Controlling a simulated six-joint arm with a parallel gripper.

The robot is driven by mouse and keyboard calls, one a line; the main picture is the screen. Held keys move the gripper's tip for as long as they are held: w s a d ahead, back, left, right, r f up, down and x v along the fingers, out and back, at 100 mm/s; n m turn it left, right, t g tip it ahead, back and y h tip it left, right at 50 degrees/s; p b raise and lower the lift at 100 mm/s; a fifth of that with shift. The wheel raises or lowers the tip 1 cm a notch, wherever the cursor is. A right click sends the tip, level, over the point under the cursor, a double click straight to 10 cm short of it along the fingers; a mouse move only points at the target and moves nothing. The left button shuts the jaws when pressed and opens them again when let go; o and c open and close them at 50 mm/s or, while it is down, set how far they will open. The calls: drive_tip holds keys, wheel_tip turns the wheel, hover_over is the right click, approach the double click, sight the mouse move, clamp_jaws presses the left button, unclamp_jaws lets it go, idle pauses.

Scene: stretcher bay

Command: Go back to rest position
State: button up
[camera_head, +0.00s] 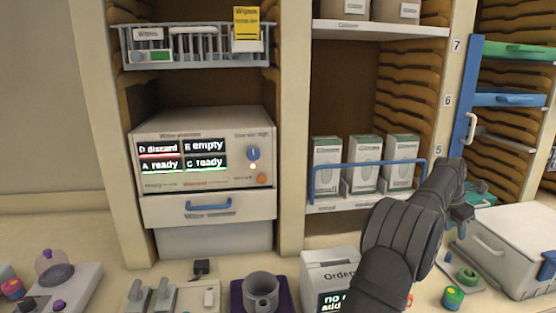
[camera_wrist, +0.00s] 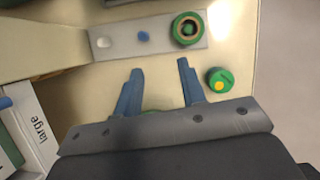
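My gripper (camera_wrist: 157,68) shows in the wrist view with its two blue fingers spread apart. Nothing is clamped between the fingertips. A bit of something green shows between the finger bases, mostly hidden by the gripper body. In the head view my dark arm reaches to the right, and my gripper (camera_head: 462,212) is above the counter beside the white case. Its fingers are too small there to make out well.
A green-and-yellow knob (camera_wrist: 219,80) lies right of the fingers, and a green round piece (camera_wrist: 188,28) sits on a grey strip (camera_wrist: 118,38). A white case (camera_head: 510,255) stands at right, an order box (camera_head: 325,272) and grey mug (camera_head: 262,290) in front. Shelves (camera_head: 375,206) hold boxes behind.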

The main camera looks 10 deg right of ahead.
drive_tip(key=w+f, duration=0.1)
drive_tip(key=w, duration=0.2)
drive_tip(key=shift+a+f, duration=0.4)
drive_tip(key=s+a+r+m, duration=0.1)
drive_tip(key=s+a+r, duration=0.1)
drive_tip(key=s, duration=0.4)
drive_tip(key=s+a+r+m+g, duration=0.1)
drive_tip(key=s+a+m, duration=0.1)
drive_tip(key=s+a, duration=0.3)
drive_tip(key=s, duration=0.2)
drive_tip(key=shift+s+r, duration=0.3)
drive_tip(key=shift+r, duration=0.05)
